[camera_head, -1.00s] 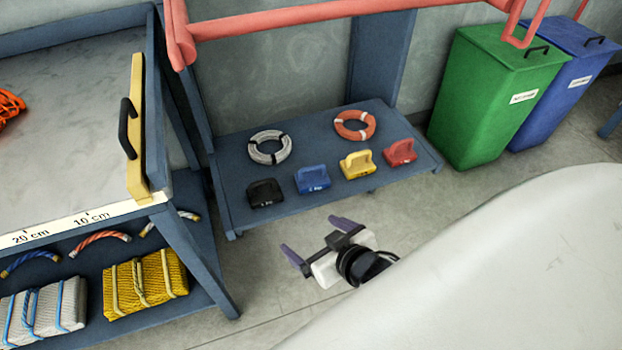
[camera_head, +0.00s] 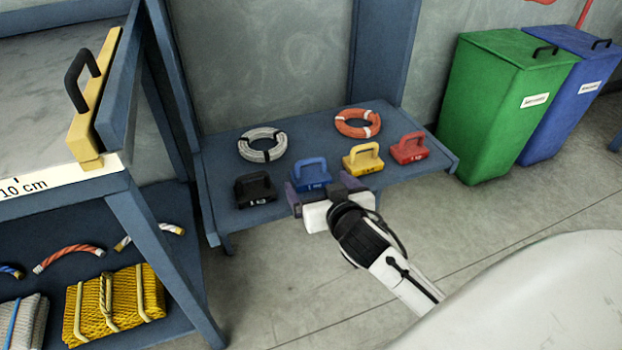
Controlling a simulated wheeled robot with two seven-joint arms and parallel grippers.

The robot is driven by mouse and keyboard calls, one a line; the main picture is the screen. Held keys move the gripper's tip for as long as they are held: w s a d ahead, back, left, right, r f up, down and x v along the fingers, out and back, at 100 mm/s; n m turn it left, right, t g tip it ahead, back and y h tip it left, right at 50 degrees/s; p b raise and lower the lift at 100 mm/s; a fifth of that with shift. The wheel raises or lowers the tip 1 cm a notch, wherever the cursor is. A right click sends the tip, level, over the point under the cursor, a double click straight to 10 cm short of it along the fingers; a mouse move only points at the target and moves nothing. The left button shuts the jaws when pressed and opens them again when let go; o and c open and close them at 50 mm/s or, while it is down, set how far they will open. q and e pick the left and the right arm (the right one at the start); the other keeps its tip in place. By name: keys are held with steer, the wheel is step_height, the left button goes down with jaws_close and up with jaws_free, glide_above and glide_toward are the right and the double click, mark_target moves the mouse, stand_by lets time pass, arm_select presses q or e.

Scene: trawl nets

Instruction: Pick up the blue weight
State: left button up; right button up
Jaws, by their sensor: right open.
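The blue weight (camera_head: 311,173) stands upright on the low blue shelf (camera_head: 224,162), with its arched handle on top. It sits between the black weight (camera_head: 255,189) and the yellow weight (camera_head: 362,159). My right gripper (camera_head: 312,190) is at the shelf's front edge, in front of the blue weight. Its two purple fingers are apart and point toward the weight, one seen along its left side. The gripper body hides the weight's lower front, and I cannot tell whether the fingers touch it. My left gripper is not in view.
A red weight (camera_head: 409,149), a grey rope coil (camera_head: 262,145) and an orange coil (camera_head: 357,123) are also on the shelf. Green (camera_head: 500,110) and blue (camera_head: 575,95) bins stand at right. Floor in front is clear.

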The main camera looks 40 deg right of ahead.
mark_target(313, 178)
steer(key=b+x, duration=0.1)
steer(key=x, duration=0.1)
steer(key=b+x, duration=0.1)
steer(key=x, duration=0.1)
steer(key=shift+w+d+f, duration=0.15)
steer(key=shift+w+f, duration=0.05)
steer(key=shift+f, duration=0.15)
steer(key=shift+w, duration=0.25)
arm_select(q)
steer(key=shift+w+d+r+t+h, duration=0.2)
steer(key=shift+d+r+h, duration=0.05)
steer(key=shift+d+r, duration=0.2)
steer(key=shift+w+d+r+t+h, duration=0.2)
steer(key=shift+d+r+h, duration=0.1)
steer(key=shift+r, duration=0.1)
arm_select(e)
steer(key=shift+c, duration=0.4)
steer(key=c, duration=1.8)
steer(key=shift+r, duration=0.25)
steer(key=shift+c, duration=0.7)
